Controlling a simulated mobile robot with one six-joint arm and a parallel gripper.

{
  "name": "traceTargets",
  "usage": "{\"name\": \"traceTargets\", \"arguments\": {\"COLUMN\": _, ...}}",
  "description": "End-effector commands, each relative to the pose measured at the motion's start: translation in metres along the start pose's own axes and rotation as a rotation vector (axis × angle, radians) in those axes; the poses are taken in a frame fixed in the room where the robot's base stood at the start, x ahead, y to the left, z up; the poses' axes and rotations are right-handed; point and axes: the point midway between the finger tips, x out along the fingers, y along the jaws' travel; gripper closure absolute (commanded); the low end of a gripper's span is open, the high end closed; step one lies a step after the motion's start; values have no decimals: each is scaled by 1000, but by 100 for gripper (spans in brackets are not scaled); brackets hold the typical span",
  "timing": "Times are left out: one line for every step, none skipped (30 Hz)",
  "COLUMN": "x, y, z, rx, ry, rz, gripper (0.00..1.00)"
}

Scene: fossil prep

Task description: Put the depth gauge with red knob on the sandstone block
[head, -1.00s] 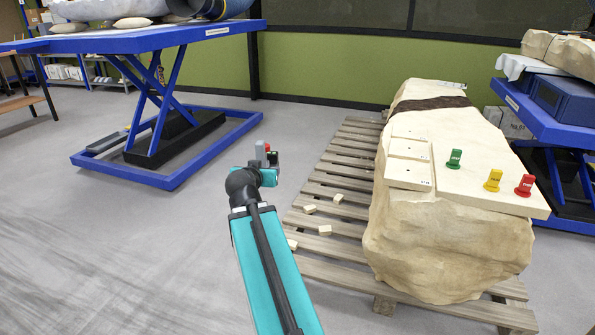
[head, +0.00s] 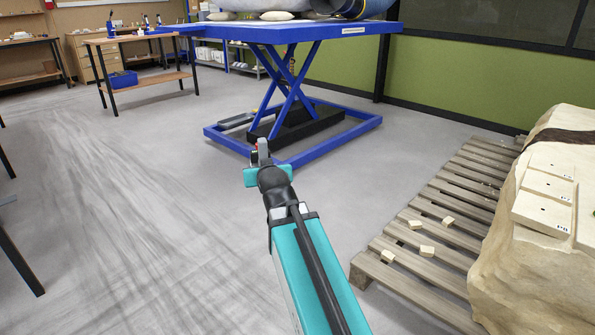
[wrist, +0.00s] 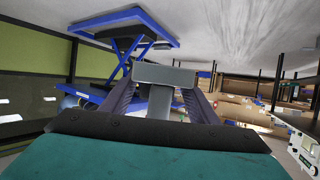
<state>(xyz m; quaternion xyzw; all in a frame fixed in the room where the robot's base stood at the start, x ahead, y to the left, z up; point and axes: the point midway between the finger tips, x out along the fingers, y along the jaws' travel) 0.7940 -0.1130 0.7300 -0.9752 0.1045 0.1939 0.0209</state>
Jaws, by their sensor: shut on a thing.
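The sandstone block (head: 515,245), big and beige, stands on a pallet at the right edge of the head view, partly cut off. My gripper (head: 258,158) is in mid-view, out over the floor and well left of the block. It is shut on the depth gauge (head: 263,147), a grey piece with a small bit of red beside it in the head view. In the wrist view the gauge (wrist: 163,75) shows as a grey T-shape between the dark fingers of my gripper (wrist: 160,98). The red knob is not clear in the wrist view.
Flat pale tablets (head: 543,208) lie on the block. The wooden pallet (head: 440,215) holds several small chips. A blue lift table (head: 330,28) stands behind my gripper. A wooden workbench (head: 135,38) stands at back left.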

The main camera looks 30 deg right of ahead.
Motion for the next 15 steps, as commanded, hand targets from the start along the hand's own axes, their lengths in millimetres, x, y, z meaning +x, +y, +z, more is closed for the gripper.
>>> {"name": "traceTargets", "arguments": {"x": -1, "y": -21, "z": -5, "rx": -14, "ry": 7, "rz": -36, "gripper": 100}}
{"name": "traceTargets", "arguments": {"x": -2, "y": -31, "z": -6, "rx": -21, "ry": 7, "rz": -54, "gripper": 100}}
{"name": "traceTargets", "arguments": {"x": -3, "y": -45, "z": -7, "rx": -31, "ry": 7, "rz": -77, "gripper": 100}}
{"name": "traceTargets", "arguments": {"x": -4, "y": -54, "z": -8, "rx": -38, "ry": 7, "rz": -94, "gripper": 100}}
{"name": "traceTargets", "arguments": {"x": -4, "y": -63, "z": -8, "rx": -44, "ry": 6, "rz": -108, "gripper": 100}}
{"name": "traceTargets", "arguments": {"x": -6, "y": -74, "z": -9, "rx": -52, "ry": 6, "rz": -127, "gripper": 100}}
{"name": "traceTargets", "arguments": {"x": -7, "y": -81, "z": -10, "rx": -57, "ry": 6, "rz": -140, "gripper": 100}}
{"name": "traceTargets", "arguments": {"x": -8, "y": -87, "z": -10, "rx": -61, "ry": 6, "rz": -151, "gripper": 100}}
{"name": "traceTargets", "arguments": {"x": -9, "y": -95, "z": -10, "rx": -68, "ry": 6, "rz": -164, "gripper": 100}}
{"name": "traceTargets", "arguments": {"x": -10, "y": -100, "z": -10, "rx": -71, "ry": 5, "rz": -173, "gripper": 100}}
{"name": "traceTargets", "arguments": {"x": -10, "y": -104, "z": -11, "rx": -74, "ry": 5, "rz": -179, "gripper": 100}}
{"name": "traceTargets", "arguments": {"x": -11, "y": -108, "z": -11, "rx": -76, "ry": 5, "rz": -186, "gripper": 100}}
{"name": "traceTargets", "arguments": {"x": -12, "y": -110, "z": -11, "rx": -78, "ry": 5, "rz": -190, "gripper": 100}}
{"name": "traceTargets", "arguments": {"x": -12, "y": -112, "z": -11, "rx": -80, "ry": 5, "rz": -193, "gripper": 100}}
{"name": "traceTargets", "arguments": {"x": -12, "y": -113, "z": -11, "rx": -81, "ry": 5, "rz": -196, "gripper": 100}}
